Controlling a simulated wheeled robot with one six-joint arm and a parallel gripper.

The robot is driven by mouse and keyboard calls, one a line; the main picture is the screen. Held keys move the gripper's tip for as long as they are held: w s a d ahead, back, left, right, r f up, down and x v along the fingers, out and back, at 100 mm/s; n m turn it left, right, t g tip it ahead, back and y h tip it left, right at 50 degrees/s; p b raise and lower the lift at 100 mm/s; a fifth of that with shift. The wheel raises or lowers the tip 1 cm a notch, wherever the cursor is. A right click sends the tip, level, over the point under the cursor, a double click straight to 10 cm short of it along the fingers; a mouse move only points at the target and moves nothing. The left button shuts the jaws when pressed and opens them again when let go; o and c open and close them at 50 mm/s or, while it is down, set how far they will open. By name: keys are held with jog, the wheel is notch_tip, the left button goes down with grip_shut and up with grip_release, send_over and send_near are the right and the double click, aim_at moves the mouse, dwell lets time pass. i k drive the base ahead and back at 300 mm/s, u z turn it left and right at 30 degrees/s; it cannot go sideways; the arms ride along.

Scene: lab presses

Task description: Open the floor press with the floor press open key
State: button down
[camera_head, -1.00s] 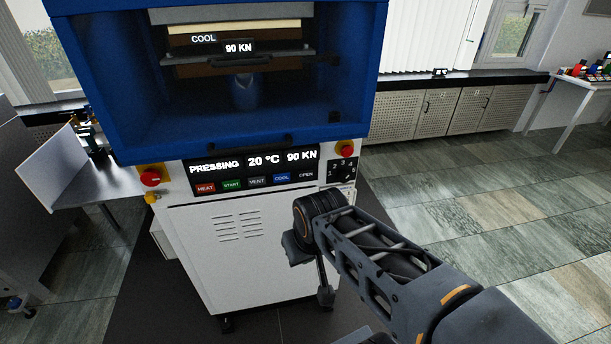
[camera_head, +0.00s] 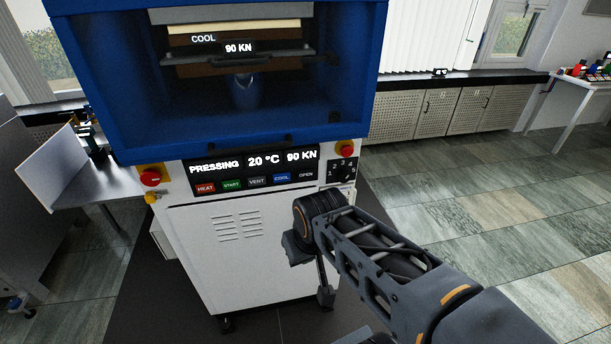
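The floor press (camera_head: 245,255) stands in front of me, with a blue upper housing and a white lower cabinet. Its display reads PRESSING, 20 °C and 90 KN; the plate labels read COOL and 90 KN. The floor press open key (camera_head: 306,175), a dark key marked OPEN, is rightmost in the row under the display and is uncovered. My arm reaches in from the lower right, its joint in front of the cabinet's right side, below the key. Dark parts hang below this joint; I cannot make out the gripper's fingers or whether it holds anything.
Red emergency buttons (camera_head: 151,178) flank the panel, and a numbered dial (camera_head: 342,170) sits right of the open key. The heat, start, vent and cool keys are to its left. A metal table (camera_head: 95,185) stands at left. The tiled floor at right is clear.

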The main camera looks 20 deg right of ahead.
aim_at(303, 174)
jog(key=k, duration=0.5)
jog(key=u, duration=1.05)
jog(key=i, duration=0.9)
jog(key=z, duration=1.65)
